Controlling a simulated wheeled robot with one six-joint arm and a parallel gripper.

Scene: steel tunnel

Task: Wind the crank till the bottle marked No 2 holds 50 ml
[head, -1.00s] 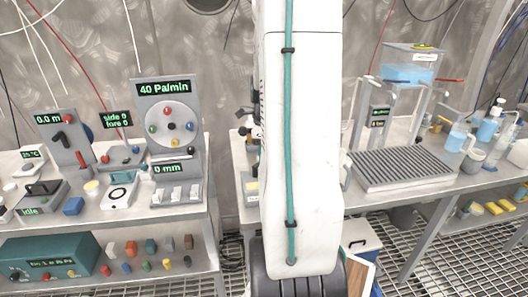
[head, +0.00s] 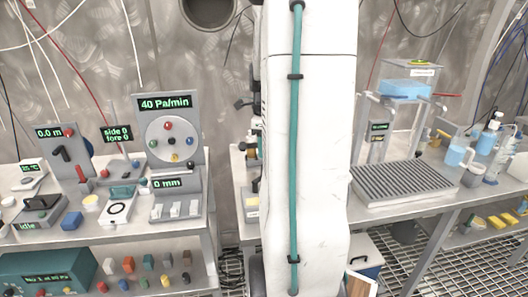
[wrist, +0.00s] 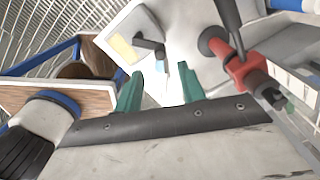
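My gripper (wrist: 160,75) shows in the wrist view with its two teal fingers apart and nothing seen held between them. Beyond the fingertips is a pale plate with a yellow label and a dark handle-like bar (wrist: 150,46); I cannot tell whether it is the crank. A red fitting (wrist: 245,72) with a dark rod is right of the fingers. In the head view my white arm covers the middle and hides my gripper. Bottles with blue liquid (head: 489,136) stand on the right bench, but no No 2 mark is readable.
The left bench (head: 110,243) carries a dial panel (head: 168,101), displays and small blocks. The right bench carries a ribbed grey tray (head: 405,184) and a blue-filled tank (head: 405,90). In the wrist view, a wooden board (wrist: 30,92) and a dark-bristled brush-like object (wrist: 40,125) lie left.

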